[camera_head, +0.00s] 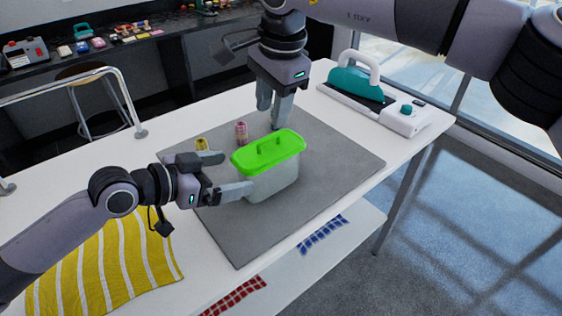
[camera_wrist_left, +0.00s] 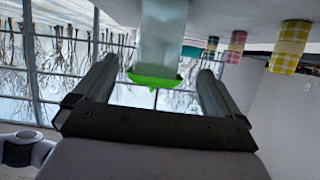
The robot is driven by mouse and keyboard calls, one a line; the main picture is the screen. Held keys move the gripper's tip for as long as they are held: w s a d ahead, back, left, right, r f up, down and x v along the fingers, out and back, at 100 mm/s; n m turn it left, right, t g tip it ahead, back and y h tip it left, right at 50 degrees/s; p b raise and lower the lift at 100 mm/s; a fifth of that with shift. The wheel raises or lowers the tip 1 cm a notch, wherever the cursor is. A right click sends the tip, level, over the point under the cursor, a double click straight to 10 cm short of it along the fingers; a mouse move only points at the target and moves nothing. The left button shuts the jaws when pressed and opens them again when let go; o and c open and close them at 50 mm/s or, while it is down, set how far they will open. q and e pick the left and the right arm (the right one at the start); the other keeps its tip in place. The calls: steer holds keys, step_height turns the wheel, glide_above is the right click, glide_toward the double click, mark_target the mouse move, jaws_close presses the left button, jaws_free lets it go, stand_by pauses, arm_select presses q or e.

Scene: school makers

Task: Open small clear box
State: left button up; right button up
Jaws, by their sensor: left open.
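The small clear box (camera_head: 272,186) with a bright green lid (camera_head: 268,152) stands upright on the grey mat, its lid on top. In the left wrist view, which looks upside down, the clear box (camera_wrist_left: 163,35) and green lid (camera_wrist_left: 155,80) show beyond and between the fingers. My left gripper (camera_head: 240,190) is open at the box's left side; whether a finger touches the box I cannot tell. My right gripper (camera_head: 274,116) points down just behind the box, above the mat, with its fingers apart and nothing visible between them.
The grey mat (camera_head: 335,160) lies on a white table. A pink spool (camera_head: 241,130) and a yellow spool (camera_head: 202,145) stand behind the box. A teal and white press (camera_head: 360,85) stands at the back right. A yellow striped cloth (camera_head: 110,265) lies front left.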

mark_target(255, 169)
arm_select(q)
steer(key=shift+d, duration=0.3)
steer(key=shift+x, duration=3.4)
